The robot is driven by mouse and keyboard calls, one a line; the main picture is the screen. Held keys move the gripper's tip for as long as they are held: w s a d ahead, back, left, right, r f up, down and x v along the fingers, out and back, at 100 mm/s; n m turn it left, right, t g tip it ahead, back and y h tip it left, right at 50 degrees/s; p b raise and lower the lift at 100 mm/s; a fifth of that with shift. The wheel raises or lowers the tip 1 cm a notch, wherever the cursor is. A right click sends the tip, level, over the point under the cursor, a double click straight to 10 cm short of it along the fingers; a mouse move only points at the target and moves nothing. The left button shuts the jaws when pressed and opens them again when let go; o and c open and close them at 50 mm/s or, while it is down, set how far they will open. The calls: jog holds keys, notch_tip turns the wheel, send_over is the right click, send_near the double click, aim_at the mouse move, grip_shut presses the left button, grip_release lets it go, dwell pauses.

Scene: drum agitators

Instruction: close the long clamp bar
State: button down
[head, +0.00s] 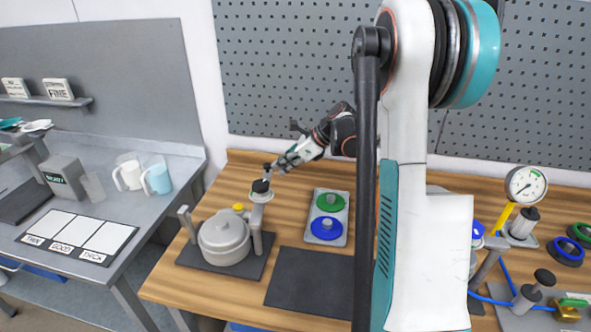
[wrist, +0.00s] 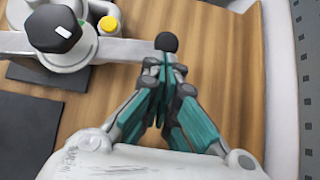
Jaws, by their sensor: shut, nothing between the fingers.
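The long clamp bar (wrist: 128,50) is a flat grey bar with a black ball (wrist: 166,42) at its end. In the wrist view it runs from under a black knob (wrist: 54,28) to my gripper. My gripper (wrist: 166,66) is shut and empty, its fingertips right beside the ball; I cannot tell whether they touch. In the head view my gripper (head: 279,167) is at the back of the bench, beside the ball (head: 267,166). The knob (head: 260,186) sits behind and right of the lidded grey pot (head: 224,238). The bar points back, away from the pot.
A yellow cap (head: 238,208) sits at the pot's rear edge. A tray with green and blue discs (head: 345,218) lies to the right, with a dark mat (head: 300,280) in front. The grey pegboard (head: 290,70) stands behind. My arm hides part of the bench.

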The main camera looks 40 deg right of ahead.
jog(key=w+a+n+g+y, duration=0.25)
jog(key=w+a+n, duration=0.4)
jog(key=a, duration=0.65)
jog(key=a+g, duration=0.2)
jog(key=a, duration=1.2)
jog(key=shift+s+n+p, duration=0.15)
jog(key=shift+n+p, duration=0.2)
jog(key=shift+p, duration=0.05)
jog(key=shift+a, duration=0.1)
